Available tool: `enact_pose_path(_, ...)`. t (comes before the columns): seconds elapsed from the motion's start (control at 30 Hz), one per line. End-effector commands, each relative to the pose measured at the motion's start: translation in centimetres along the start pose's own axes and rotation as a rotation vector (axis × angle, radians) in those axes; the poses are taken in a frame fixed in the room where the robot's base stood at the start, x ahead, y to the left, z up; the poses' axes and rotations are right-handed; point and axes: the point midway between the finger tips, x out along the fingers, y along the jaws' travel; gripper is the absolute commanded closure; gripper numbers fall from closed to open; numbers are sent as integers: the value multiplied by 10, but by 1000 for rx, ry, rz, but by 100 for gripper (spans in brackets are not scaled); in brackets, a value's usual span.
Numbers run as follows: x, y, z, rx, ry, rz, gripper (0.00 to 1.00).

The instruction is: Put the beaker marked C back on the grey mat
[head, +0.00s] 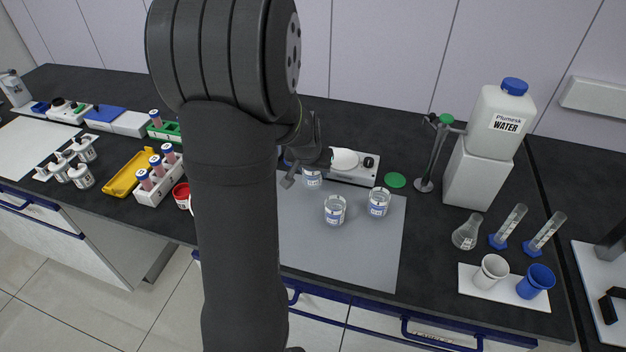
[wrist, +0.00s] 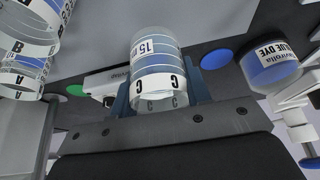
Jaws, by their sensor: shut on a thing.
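My gripper (head: 318,165) is over the back left part of the grey mat (head: 365,255). In the wrist view my gripper (wrist: 160,97) is shut on a clear beaker marked C (wrist: 158,72), with one finger on each side of it. The same beaker (head: 313,180) shows in the head view, partly hidden by my gripper. I cannot tell whether its base touches the mat. Two other beakers with blue contents, one nearer the front (head: 334,212) and one to the right (head: 379,203), stand on the mat. In the wrist view a beaker marked B (wrist: 22,72) is at the left.
A white stirrer plate (head: 358,176) is behind the mat, with a green disc (head: 396,180) and a stand (head: 430,160) to its right. A blue dye jar (wrist: 270,65) is at the right of the wrist view.

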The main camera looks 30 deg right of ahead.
Motion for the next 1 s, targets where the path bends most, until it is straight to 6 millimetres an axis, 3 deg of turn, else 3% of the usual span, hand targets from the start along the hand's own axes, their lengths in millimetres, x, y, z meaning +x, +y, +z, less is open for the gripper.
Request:
enact_pose_path(0.3,34,0,16,-1,-2,0,86)
enact_pose_path(0.7,40,0,18,-1,-1,0,86)
enact_pose_path(0.73,39,0,18,-1,0,0,51)
enact_pose_path(0.8,39,0,18,-1,0,0,37)
enact_pose_path(1.0,39,0,17,-1,0,0,35)
